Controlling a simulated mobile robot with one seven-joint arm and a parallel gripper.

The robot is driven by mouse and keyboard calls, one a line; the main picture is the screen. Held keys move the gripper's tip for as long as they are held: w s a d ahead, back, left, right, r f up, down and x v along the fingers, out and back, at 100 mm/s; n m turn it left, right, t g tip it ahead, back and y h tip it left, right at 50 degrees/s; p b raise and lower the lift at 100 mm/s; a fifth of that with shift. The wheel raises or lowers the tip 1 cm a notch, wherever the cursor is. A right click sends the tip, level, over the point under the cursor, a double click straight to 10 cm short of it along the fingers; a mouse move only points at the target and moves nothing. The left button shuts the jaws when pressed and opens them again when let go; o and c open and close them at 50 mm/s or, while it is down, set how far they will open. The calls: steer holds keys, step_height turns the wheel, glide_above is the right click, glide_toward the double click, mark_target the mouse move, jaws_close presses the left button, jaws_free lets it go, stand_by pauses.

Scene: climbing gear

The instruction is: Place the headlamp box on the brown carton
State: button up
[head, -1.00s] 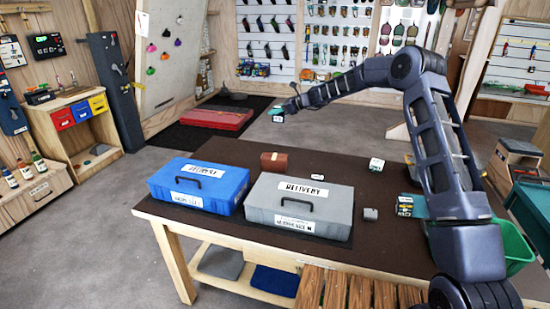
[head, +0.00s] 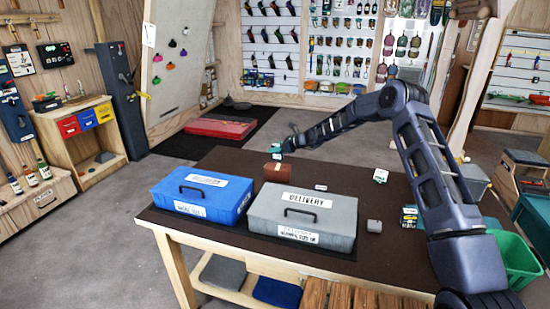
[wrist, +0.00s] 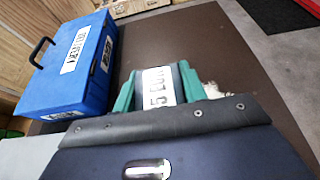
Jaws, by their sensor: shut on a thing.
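The brown carton (head: 278,173) stands on the dark table behind the grey case. My gripper (head: 286,147) is just above it at the table's far side. It is shut on a small box with white and teal faces (head: 275,155), which appears to be the headlamp box. In the wrist view the box's white label (wrist: 158,86) shows between the green fingers (wrist: 155,90). In the head view the held box is close over the carton; I cannot tell whether they touch. The carton cannot be made out in the wrist view.
A blue case (head: 200,213) and a grey delivery case (head: 340,235) stand along the table's front. A small white-and-green box (head: 380,176), a teal box (head: 410,217), a grey cylinder (head: 374,226) and a white tag (head: 321,187) lie to the right.

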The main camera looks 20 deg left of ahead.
mark_target(275, 156)
steer(key=shift+f, duration=2.45)
steer(key=o, duration=1)
steer(key=shift+f, duration=0.15)
